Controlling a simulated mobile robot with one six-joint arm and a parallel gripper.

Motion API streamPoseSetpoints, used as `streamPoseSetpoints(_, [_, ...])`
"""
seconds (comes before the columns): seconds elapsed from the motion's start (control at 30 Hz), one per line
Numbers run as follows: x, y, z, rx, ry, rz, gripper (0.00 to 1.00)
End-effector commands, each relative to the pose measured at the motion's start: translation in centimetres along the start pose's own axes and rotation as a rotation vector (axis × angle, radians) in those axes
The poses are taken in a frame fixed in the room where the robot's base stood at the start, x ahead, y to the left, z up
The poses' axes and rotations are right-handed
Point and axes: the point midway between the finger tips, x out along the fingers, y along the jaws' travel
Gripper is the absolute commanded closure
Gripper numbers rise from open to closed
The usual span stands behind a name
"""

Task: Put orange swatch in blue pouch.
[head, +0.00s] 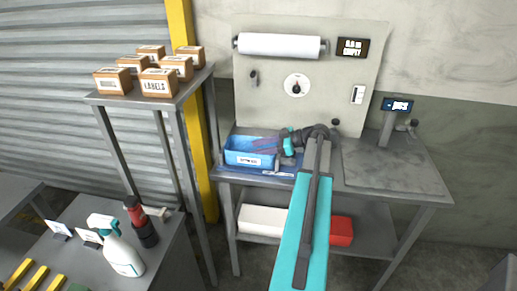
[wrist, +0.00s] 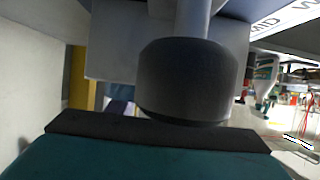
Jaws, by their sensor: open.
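A blue open-topped container (head: 248,157) with a white label stands at the left end of the workbench; I cannot tell whether it is the blue pouch. A darker blue flat surface lies under and beside it. My gripper (head: 281,146), dark with teal parts, is at the container's right side, low over the bench. Its fingers are small and partly hidden here, and I see nothing held in it. I cannot make out an orange swatch in either view. The wrist view is mostly filled by a dark rounded part and a teal part of my own arm.
A grey shelf (head: 91,98) with several brown boxes stands left of the bench. A spray bottle (head: 121,253) and a red-topped bottle (head: 143,224) stand on a lower table. A white roll (head: 280,45) hangs on the back panel. The bench's right side (head: 386,170) is clear.

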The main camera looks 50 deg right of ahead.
Motion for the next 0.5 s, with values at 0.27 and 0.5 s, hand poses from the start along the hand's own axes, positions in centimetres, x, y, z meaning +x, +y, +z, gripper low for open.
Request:
streamPoseSetpoints(0.27, [-0.2, 0.0, -0.4, 0.0, 0.0, 0.0, 0.54])
streamPoseSetpoints(0.5, [-0.5, 0.0, -1.2, 0.0, 0.0, 0.0, 0.54])
